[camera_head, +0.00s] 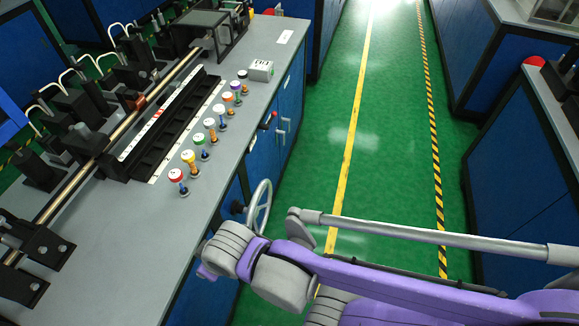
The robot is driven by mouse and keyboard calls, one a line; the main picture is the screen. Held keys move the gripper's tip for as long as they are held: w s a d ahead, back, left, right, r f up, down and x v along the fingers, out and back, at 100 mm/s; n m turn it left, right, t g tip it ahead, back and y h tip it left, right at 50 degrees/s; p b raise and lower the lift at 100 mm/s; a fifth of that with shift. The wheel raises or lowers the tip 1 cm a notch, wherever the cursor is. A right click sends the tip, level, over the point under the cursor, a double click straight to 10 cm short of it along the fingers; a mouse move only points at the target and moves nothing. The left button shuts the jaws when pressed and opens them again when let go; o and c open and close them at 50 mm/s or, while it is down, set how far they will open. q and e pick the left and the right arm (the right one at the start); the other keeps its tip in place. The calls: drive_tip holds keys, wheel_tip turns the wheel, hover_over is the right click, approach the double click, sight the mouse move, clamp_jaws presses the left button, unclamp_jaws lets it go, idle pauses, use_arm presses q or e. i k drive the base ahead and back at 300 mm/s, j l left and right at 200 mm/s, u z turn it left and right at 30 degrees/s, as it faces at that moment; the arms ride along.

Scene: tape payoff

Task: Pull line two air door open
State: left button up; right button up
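No part is clearly marked as the line two air door. The blue front of the grey-topped machine bench (110,265) has panels with a small red-knobbed lever (268,120) and a pale handle (283,127) on it. These panels look shut. A spoked handwheel (258,208) stands out from the front nearer to me. My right arm, purple and grey, reaches in from the right, and its bent joint is beside the bench's near front edge. No fingers show on it. My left gripper is out of view.
Several coloured knobs (177,175) line the bench top near its front edge, with a small grey box (261,70) behind. A green aisle (375,130) with yellow lines lies clear on the right. Blue cabinets (520,150) stand beyond it.

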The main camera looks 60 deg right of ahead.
sight(263, 162)
drive_tip(key=z, duration=2)
drive_tip(key=i+l+u, duration=0.45)
drive_tip(key=l, duration=0.2)
drive_tip(key=i+l+u, duration=0.2)
drive_tip(key=l, duration=0.2)
drive_tip(key=l+u, duration=0.2)
drive_tip(key=l, duration=0.15)
drive_tip(key=i+l+u, duration=0.2)
drive_tip(key=l, duration=0.25)
drive_tip(key=k, duration=0.1)
